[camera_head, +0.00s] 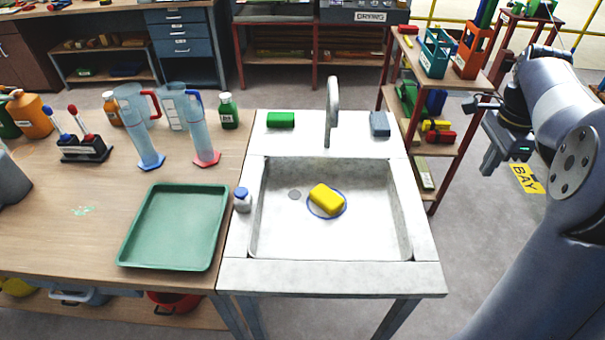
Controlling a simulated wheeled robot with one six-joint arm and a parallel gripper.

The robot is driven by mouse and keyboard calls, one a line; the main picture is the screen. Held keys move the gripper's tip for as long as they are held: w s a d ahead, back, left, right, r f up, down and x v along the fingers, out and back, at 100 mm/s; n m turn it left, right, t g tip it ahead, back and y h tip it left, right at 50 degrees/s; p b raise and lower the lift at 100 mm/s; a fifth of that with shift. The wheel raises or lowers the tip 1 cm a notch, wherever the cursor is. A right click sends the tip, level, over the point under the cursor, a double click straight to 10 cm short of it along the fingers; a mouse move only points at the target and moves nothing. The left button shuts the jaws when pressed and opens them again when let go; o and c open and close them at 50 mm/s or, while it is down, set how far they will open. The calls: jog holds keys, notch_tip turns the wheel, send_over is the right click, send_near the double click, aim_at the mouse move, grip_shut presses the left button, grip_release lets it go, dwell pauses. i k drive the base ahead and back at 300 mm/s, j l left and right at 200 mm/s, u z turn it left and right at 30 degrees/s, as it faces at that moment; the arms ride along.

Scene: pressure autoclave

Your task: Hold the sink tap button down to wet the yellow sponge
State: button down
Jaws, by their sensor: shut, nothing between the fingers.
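The yellow sponge (326,199) lies in the sink basin (282,232), inside a blue ring marked on the basin floor. The grey tap (333,104) stands at the back rim, with its spout above the rear of the basin. A small blue-grey block (380,124), which looks like the tap button, sits on the back rim right of the tap. No water stream shows. My gripper (488,171) is shut and empty, to the right of the sink, apart from the sponge and the block.
A small blue-capped bottle (242,200) stands at the basin's left edge. A green tray (176,228) and measuring cylinders occupy the wooden bench. A loaded shelf rack (447,151) stands behind right.

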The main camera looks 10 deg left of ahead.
aim_at(241, 193)
jog(key=k+j, duration=0.25)
jog(key=j, duration=0.15)
jog(key=k+j, duration=0.4)
jog(key=j, duration=1.45)
jog(key=i+j, duration=0.45)
jog(key=i, duration=0.05)
